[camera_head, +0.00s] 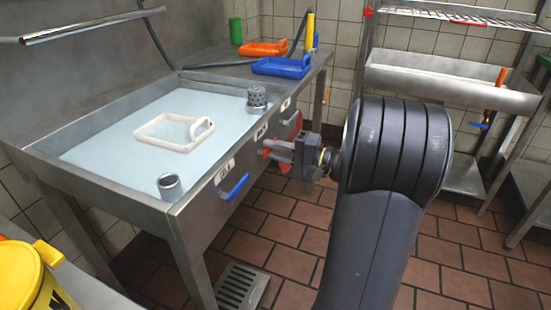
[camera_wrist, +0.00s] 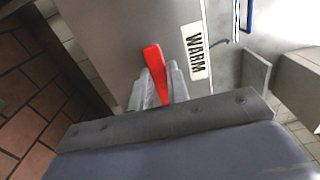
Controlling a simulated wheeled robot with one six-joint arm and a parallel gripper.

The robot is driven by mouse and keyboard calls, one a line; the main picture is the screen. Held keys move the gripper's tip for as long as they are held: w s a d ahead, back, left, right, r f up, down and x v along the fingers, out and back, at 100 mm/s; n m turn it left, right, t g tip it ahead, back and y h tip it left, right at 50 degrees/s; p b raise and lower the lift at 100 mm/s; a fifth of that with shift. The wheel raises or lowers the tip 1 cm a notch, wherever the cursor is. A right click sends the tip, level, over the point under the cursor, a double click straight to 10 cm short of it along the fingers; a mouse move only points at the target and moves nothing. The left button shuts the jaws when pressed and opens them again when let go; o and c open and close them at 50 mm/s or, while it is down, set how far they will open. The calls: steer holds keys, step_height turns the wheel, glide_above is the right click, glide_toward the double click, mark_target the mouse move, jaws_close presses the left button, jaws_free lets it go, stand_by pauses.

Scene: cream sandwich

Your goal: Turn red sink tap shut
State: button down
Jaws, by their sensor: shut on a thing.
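In the wrist view, my gripper (camera_wrist: 158,82) is shut on the handle, with one finger on each side and the red end sticking out. In the head view, my gripper (camera_head: 275,149) is at the front of the sink (camera_head: 190,207), and a bit of red shows at its fingertips. The handle's base and valve are hidden there.
A blue tap handle (camera_head: 236,187) projects from the same panel, nearer the camera. The basin holds pale water with a white tray (camera_head: 152,139). Orange (camera_head: 264,48) and blue (camera_head: 283,67) trays lie behind. A yellow bin (camera_head: 20,280) stands at lower left.

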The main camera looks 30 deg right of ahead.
stand_by(0.4)
steer(key=c, duration=1.4)
jaws_free()
steer(key=shift+o, duration=0.2)
steer(key=p+v, duration=0.1)
steer(key=v, duration=0.9)
steer(key=shift+s+d+p, duration=0.3)
steer(key=shift+p, duration=0.05)
steer(key=b+x, duration=0.1)
steer(key=x, duration=1)
steer(key=shift+b, duration=0.3)
